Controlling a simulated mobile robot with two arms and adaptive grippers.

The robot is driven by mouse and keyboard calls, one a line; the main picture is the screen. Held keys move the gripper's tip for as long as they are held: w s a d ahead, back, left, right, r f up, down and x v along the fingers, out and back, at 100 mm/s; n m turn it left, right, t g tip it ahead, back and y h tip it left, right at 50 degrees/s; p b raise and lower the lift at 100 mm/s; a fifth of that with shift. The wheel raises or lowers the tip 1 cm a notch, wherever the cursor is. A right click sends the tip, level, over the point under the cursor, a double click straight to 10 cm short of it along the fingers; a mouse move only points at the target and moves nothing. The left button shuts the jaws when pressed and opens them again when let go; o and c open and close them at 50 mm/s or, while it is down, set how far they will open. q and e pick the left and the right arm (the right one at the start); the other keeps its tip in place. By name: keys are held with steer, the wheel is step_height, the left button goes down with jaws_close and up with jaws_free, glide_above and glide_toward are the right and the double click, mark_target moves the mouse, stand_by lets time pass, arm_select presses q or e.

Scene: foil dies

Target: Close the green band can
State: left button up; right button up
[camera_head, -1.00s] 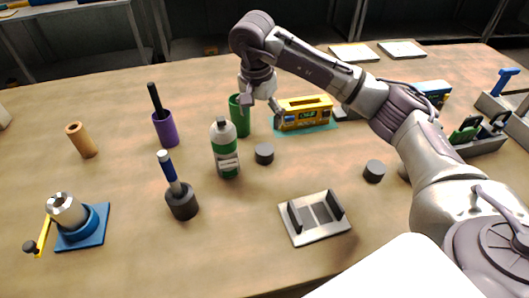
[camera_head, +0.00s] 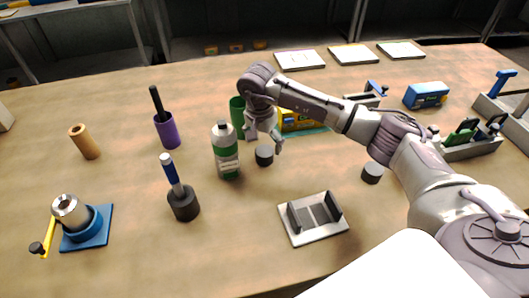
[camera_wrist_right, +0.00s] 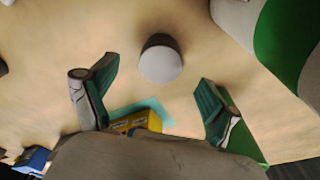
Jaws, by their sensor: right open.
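In the right wrist view the can (camera_wrist_right: 285,35) is at the top right, partly cut off. A small dark round cap (camera_head: 264,155) stands on the table just right of the can. In the right wrist view this cap (camera_wrist_right: 160,62) has a light grey top and sits ahead of the fingers. My right gripper (camera_head: 264,140) is open and empty, just above and behind this cap. My left gripper is not in view.
A second dark cap (camera_head: 372,173) is at the right. A green cup (camera_head: 237,112) and a yellow box (camera_head: 302,121) stand close behind my gripper. A grey bracket tray (camera_head: 314,219) lies in front. A purple cup (camera_head: 167,131) and a pen holder (camera_head: 183,204) are left.

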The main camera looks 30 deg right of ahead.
mark_target(265, 150)
steer(key=shift+w+d+f+p, duration=0.15)
steer(key=shift+f+p, duration=0.05)
steer(key=shift+f, duration=0.7)
steer(key=shift+w+d+f+p, duration=0.1)
steer(key=shift+f+p, duration=0.05)
steer(key=shift+f, duration=0.75)
steer(key=c, duration=0.9)
